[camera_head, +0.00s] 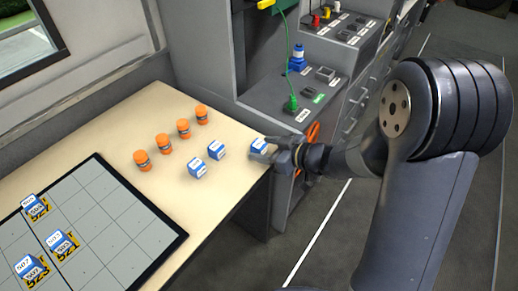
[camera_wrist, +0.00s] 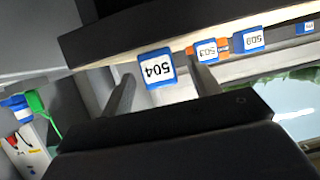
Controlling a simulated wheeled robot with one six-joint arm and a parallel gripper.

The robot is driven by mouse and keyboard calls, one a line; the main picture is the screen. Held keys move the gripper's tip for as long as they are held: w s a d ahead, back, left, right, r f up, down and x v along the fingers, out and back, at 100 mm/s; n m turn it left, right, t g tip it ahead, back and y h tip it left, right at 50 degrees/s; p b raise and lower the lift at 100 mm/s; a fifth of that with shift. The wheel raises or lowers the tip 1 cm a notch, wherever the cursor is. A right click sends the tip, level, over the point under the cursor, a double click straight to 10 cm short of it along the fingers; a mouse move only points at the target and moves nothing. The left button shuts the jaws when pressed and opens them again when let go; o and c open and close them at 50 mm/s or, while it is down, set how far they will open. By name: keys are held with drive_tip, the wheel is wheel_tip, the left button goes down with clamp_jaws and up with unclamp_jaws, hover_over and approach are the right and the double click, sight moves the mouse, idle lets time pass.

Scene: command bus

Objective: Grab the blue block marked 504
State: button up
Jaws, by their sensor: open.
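The blue block marked 504 (camera_wrist: 157,69) has a white label, upside down in the wrist view. It stands near the table's right edge, where it also shows in the head view (camera_head: 259,145). My gripper (camera_wrist: 163,84) is open, with one finger on each side of the block in the wrist view. In the head view my gripper (camera_head: 270,152) is right at the block and partly covers it. I cannot tell whether the fingers touch it.
Blue blocks marked 503 (camera_wrist: 208,50) and 509 (camera_wrist: 249,40) stand beyond it on the table (camera_head: 225,178). Several orange cylinders (camera_head: 163,143) stand behind. A grey grid board (camera_head: 118,225) with blue blocks lies left. A console (camera_head: 262,92) rises behind the table.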

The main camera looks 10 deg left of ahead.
drive_tip(key=x, duration=0.2)
drive_tip(key=shift+w+a+f, duration=0.1)
drive_tip(key=shift+a+f, duration=0.05)
drive_tip(key=shift+a, duration=0.15)
drive_tip(key=shift+c, duration=0.6)
drive_tip(key=c, duration=0.9)
drive_tip(key=shift+c, duration=0.2)
